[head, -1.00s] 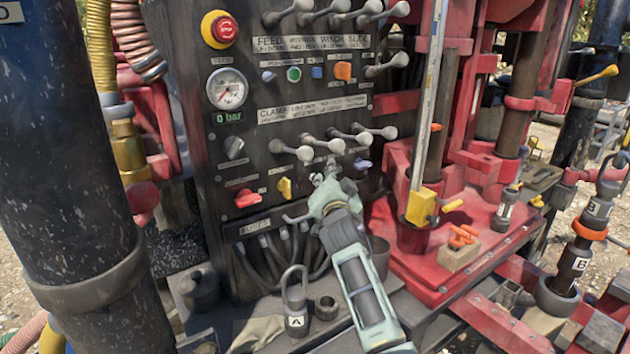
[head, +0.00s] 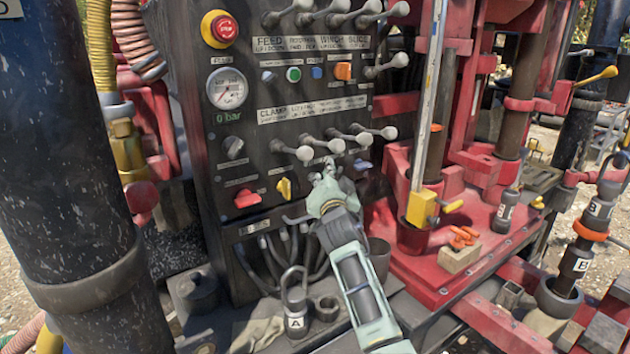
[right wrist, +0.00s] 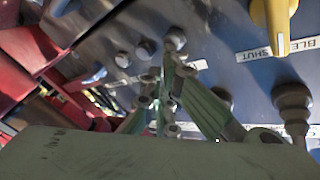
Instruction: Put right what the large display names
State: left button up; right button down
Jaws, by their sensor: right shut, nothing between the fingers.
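The dark control panel (head: 218,180) fills the middle of the head view. My right gripper (head: 325,168) is shut and empty, in front of the panel just below the lower lever row (head: 335,145). In the right wrist view its fingers (right wrist: 170,75) are close to several round metal ends on the panel; I cannot tell whether they touch. A round gauge (head: 228,89) stands above a small green readout (head: 229,117) that shows 0 bar. Red (head: 247,198) and yellow (head: 284,188) knobs are left of the gripper. The yellow one also shows in the wrist view (right wrist: 273,22). No large display is legible. My left gripper is out of view.
A red stop button (head: 224,28) and upper levers (head: 325,12) are above. Hoses (head: 285,250) hang below the panel. Weight A (head: 295,305) stands on the deck, and a wooden block with orange pieces (head: 460,256) sits on the red base at right.

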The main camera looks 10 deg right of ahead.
jog(key=shift+s+d+p, duration=0.35)
jog(key=shift+s+p, duration=0.45)
jog(key=shift+s, duration=0.1)
jog(key=shift+f, duration=0.1)
jog(key=s+p, duration=0.1)
jog(key=s+d+p, duration=0.1)
jog(key=s, duration=0.1)
jog(key=s+p, duration=0.1)
jog(key=shift+s+d+p, duration=0.3)
jog(key=shift+d+p, duration=0.05)
jog(key=shift+p, duration=0.05)
